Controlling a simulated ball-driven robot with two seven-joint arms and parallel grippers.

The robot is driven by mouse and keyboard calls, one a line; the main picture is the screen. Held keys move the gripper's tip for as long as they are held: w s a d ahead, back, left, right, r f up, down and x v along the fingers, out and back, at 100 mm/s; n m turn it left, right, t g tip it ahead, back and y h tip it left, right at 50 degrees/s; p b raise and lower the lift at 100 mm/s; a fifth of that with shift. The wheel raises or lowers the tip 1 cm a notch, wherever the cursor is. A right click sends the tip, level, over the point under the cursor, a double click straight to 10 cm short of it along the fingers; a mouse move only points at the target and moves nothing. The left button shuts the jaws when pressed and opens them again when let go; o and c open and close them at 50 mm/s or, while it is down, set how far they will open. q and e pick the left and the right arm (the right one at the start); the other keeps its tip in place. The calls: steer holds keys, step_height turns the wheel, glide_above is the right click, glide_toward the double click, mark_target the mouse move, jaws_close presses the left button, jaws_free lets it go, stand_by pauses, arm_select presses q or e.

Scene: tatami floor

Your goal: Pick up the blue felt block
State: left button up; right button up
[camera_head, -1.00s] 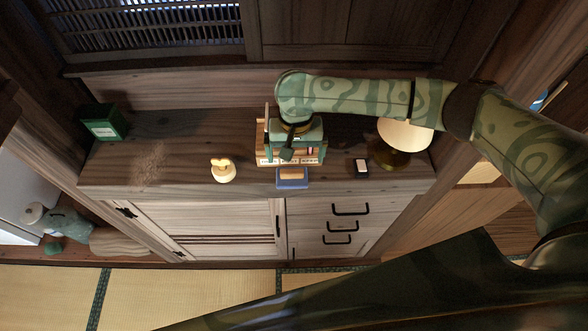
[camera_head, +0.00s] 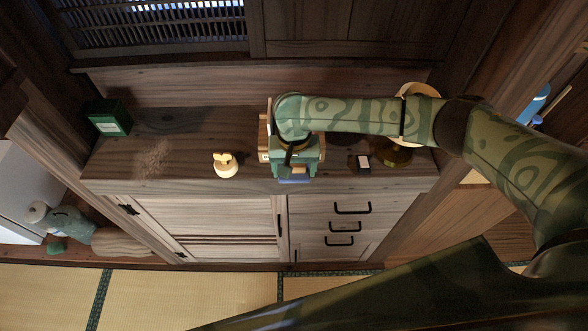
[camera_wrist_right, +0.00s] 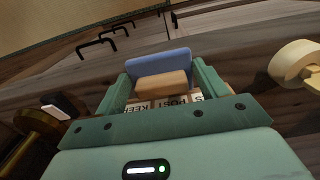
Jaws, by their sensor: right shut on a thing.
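The blue felt block (camera_head: 295,181) is at the front edge of the wooden cabinet top, mostly hidden under my right gripper in the head view. In the right wrist view the blue felt (camera_wrist_right: 158,62) shows beyond a tan wooden part (camera_wrist_right: 163,84) of the block. My right gripper (camera_head: 294,172) is shut on the block, with one green finger on each side of it; it also shows in the right wrist view (camera_wrist_right: 161,80). My left gripper is not in view.
A labelled wooden organizer (camera_wrist_right: 170,104) is just behind the block. A cream round item (camera_head: 225,165) stands to the left, a small dark-and-white item (camera_head: 363,163) and a brass lamp (camera_head: 397,155) to the right. A green box (camera_head: 108,118) stands far left.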

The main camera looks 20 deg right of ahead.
steer(key=shift+r, duration=0.45)
step_height(320, 180, up, 3)
steer(key=shift+f+p, duration=0.2)
steer(key=shift+p, duration=0.6)
steer(key=s+a+r+p, duration=0.5)
steer(key=s+a+r, duration=0.3)
steer(key=s, duration=0.3)
steer(key=shift+s+r, duration=0.4)
steer(key=shift+r, duration=0.4)
